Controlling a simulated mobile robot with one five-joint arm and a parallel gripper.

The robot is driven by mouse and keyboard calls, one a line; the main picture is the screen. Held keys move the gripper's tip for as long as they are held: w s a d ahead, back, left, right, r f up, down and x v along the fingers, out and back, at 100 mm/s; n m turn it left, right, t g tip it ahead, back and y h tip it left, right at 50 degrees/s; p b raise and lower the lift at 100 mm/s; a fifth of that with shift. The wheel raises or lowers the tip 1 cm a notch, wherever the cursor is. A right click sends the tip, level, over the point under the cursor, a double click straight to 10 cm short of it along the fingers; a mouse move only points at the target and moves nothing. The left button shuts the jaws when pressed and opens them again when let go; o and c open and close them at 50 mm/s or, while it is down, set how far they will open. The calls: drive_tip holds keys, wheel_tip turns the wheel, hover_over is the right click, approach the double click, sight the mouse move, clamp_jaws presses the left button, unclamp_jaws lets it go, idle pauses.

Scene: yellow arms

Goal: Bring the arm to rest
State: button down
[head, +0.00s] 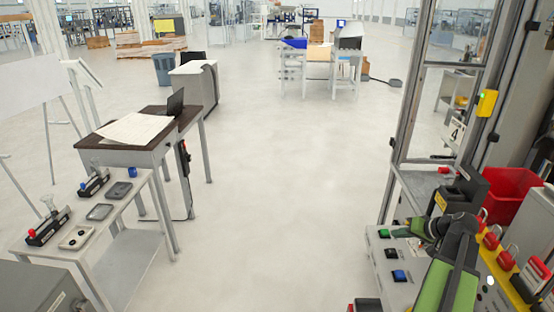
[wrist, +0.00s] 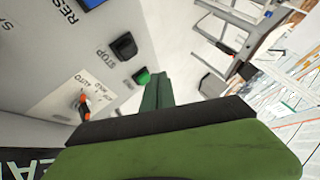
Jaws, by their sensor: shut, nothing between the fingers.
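My arm (head: 447,285), green and dark grey, reaches up from the bottom right of the head view over a control panel. My gripper (head: 404,231) is above the panel, near its green button (head: 384,233). In the wrist view my gripper's green fingers (wrist: 157,92) are together with nothing between them. The grey panel (wrist: 50,65) fills the left of that view, with a blue reset button (wrist: 90,3), a black stop button (wrist: 124,46) and a green button (wrist: 142,76). Whether the fingertips touch the panel cannot be told.
A red bin (head: 510,195) and red-capped controls (head: 491,241) stand right of my arm. A glass-sided machine frame (head: 437,110) rises behind the panel. A table with a laptop (head: 175,103) and a shelf of switches (head: 100,205) stand left. The middle floor is clear.

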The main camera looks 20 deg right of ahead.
drive_tip(key=w+a+f+n+g+y+b, duration=0.1)
drive_tip(key=w+a+f+n, duration=0.1)
drive_tip(key=w+a, duration=0.5)
drive_tip(key=w+a+f+n+g+y+b, duration=0.1)
drive_tip(key=w+a+n, duration=0.1)
drive_tip(key=a, duration=0.9)
drive_tip(key=w+a+f+n+g+y+b, duration=0.15)
drive_tip(key=w+a, duration=0.35)
drive_tip(key=a, duration=0.5)
drive_tip(key=s+a+f+n+g+h+b, duration=0.1)
drive_tip(key=s+a+f+g, duration=0.15)
drive_tip(key=a, duration=0.55)
drive_tip(key=s+a+f+n+g+h+b, duration=0.1)
drive_tip(key=s+a+f, duration=0.2)
drive_tip(key=a, duration=0.5)
drive_tip(key=s+a+f+n+g+h+b, duration=0.1)
drive_tip(key=s+a+f+n, duration=0.15)
drive_tip(key=a, duration=0.55)
drive_tip(key=s+d+m+h, duration=0.1)
drive_tip(key=s+d+m, duration=0.1)
drive_tip(key=d, duration=0.1)
drive_tip(key=s+d+m+g+h, duration=0.1)
drive_tip(key=d, duration=0.1)
drive_tip(key=shift+f+m+h+p, duration=0.3)
drive_tip(key=shift+f+m+h, duration=0.05)
drive_tip(key=shift+m, duration=0.05)
